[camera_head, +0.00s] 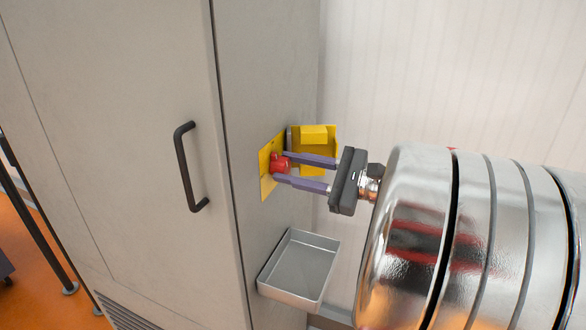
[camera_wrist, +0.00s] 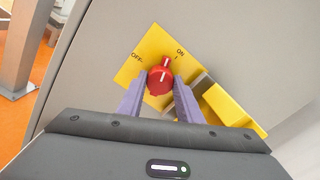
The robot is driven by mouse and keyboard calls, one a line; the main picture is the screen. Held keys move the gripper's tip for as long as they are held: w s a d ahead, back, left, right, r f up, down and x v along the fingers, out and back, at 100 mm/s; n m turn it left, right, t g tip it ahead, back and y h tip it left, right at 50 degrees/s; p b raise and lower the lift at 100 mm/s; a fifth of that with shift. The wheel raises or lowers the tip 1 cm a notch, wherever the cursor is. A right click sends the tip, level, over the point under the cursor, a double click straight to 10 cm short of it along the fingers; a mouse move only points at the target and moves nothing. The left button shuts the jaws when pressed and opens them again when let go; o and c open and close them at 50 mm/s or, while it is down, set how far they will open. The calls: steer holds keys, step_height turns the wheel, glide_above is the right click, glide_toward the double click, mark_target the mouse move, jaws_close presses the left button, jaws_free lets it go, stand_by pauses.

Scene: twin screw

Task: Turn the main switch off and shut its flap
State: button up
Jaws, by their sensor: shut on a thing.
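The main switch is a red knob (camera_wrist: 160,78) on a yellow plate (camera_wrist: 128,74) marked OFF and ON, on the side of a grey cabinet. In the wrist view its raised pointer points up, between the two marks and a little nearer ON. The knob also shows in the head view (camera_head: 279,164). The yellow flap (camera_head: 326,158) stands open at the plate's right side; it also shows in the wrist view (camera_wrist: 228,104). My gripper (camera_wrist: 158,88) has its two purple fingers on either side of the knob, closed on it; it also shows in the head view (camera_head: 283,168).
A grey open tray (camera_head: 300,268) is fixed to the cabinet side below the switch. A black door handle (camera_head: 188,168) sticks out from the cabinet front at left. The open flap is close beside my fingers on the right. A pale wall (camera_head: 420,70) stands behind.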

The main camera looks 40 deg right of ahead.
steer(key=n, duration=1)
steer(key=shift+f+n, duration=0.1)
steer(key=shift+n, duration=0.3)
steer(key=shift+f+n, duration=0.1)
steer(key=shift+n, duration=1.4)
steer(key=o, duration=1)
steer(key=shift+o, duration=0.2)
steer(key=shift+s, duration=0.1)
steer(key=v, duration=1.3)
steer(key=shift+s+d, duration=0.2)
steer(key=shift+d, duration=0.05)
steer(key=shift+a, duration=0.1)
